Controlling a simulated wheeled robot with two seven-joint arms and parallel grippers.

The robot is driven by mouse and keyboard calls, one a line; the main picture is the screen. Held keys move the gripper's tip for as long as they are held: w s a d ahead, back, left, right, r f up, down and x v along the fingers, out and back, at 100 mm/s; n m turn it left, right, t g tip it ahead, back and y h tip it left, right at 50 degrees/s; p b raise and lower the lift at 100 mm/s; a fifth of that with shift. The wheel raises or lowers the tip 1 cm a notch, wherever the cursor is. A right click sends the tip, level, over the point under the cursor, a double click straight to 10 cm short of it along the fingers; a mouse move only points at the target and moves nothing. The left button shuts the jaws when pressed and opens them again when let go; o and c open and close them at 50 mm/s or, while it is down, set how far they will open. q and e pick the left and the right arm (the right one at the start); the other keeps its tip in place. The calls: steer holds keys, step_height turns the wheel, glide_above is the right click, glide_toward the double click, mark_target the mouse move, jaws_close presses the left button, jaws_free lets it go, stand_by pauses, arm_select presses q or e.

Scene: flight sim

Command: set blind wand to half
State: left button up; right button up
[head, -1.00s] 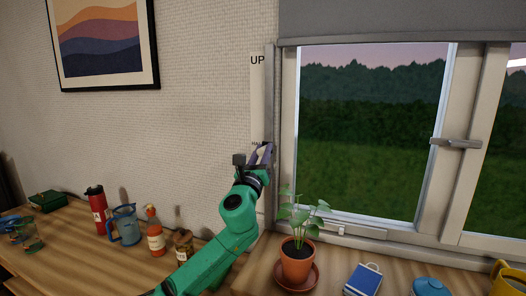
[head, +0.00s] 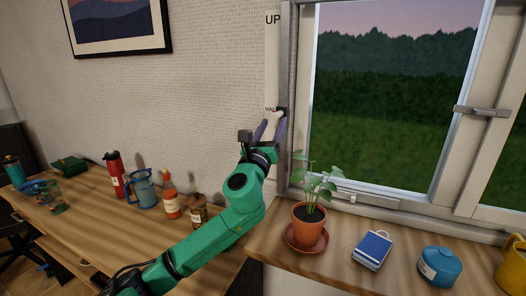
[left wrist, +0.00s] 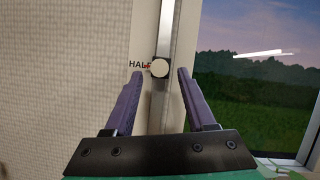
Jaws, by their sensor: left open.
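In the head view the dark slider (head: 281,111) shows just above my fingers. My left gripper (left wrist: 160,75) is open, with one purple finger on each side of the track and the tips at about knob height. It also shows in the head view (head: 269,124). No contact with the knob is visible. My right gripper is not in view.
The UP label (head: 272,19) is higher on the strip. Below the window, a potted plant (head: 309,215), a blue book (head: 373,250) and a blue canister (head: 440,266) stand on the sill. Several bottles and a blue pitcher (head: 143,188) stand on the left counter.

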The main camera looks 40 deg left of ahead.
arm_select(q)
steer(key=b+v, duration=0.2)
steer(key=v, duration=0.8)
